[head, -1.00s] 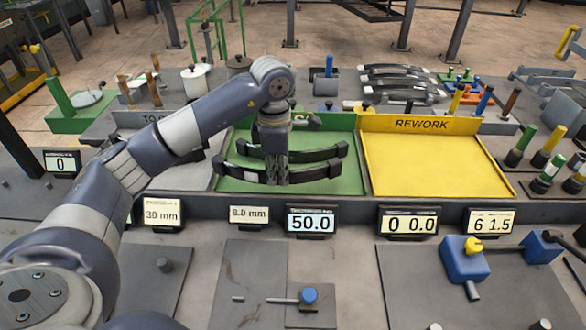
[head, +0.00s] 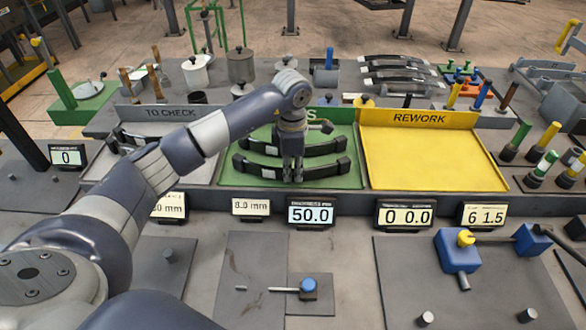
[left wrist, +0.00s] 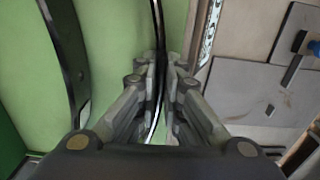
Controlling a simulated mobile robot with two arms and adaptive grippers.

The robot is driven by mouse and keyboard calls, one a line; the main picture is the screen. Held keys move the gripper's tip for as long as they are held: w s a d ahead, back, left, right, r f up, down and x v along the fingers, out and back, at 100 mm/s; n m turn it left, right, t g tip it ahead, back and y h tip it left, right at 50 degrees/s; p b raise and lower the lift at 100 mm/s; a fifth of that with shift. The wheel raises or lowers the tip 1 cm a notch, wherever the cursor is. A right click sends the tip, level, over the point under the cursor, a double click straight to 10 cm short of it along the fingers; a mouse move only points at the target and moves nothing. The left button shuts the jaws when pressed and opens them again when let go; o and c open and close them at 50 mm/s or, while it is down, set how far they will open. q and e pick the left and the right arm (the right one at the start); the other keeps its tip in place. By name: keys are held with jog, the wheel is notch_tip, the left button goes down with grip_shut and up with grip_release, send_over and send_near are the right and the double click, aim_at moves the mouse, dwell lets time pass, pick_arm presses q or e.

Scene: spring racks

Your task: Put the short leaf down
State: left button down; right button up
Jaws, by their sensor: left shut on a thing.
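My left gripper (head: 293,178) is shut on a dark, curved leaf with thick black ends, the short leaf (head: 322,171). It holds it near the middle, over the front of the green tray (head: 228,178). I cannot tell whether the leaf touches the tray floor. In the left wrist view the fingers (left wrist: 160,95) pinch the leaf's thin strip (left wrist: 158,30). A second similar leaf (head: 325,148) lies behind it in the green tray, apart from it; it also shows in the left wrist view (left wrist: 68,60). My right gripper is not in view.
The yellow REWORK tray (head: 420,160) on the right is empty. The TO CHECK tray (head: 205,172) on the left is partly hidden by my left arm. Displays, one reading 50.0 (head: 310,213), line the front. More leaves (head: 400,75) lie stacked at the back.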

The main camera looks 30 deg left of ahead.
aim_at(293, 169)
pick_arm(q)
jog(key=c, duration=1.7)
grip_release()
jog(key=shift+s, duration=0.1)
jog(key=shift+r, duration=0.1)
jog(key=shift+r, duration=0.35)
notch_tip(293, 169, up, 10)
jog(key=b, duration=0.3)
jog(key=shift+f, duration=0.1)
jog(key=shift+s+r, duration=0.1)
jog(key=shift+r, duration=0.65)
jog(key=shift+f, duration=0.1)
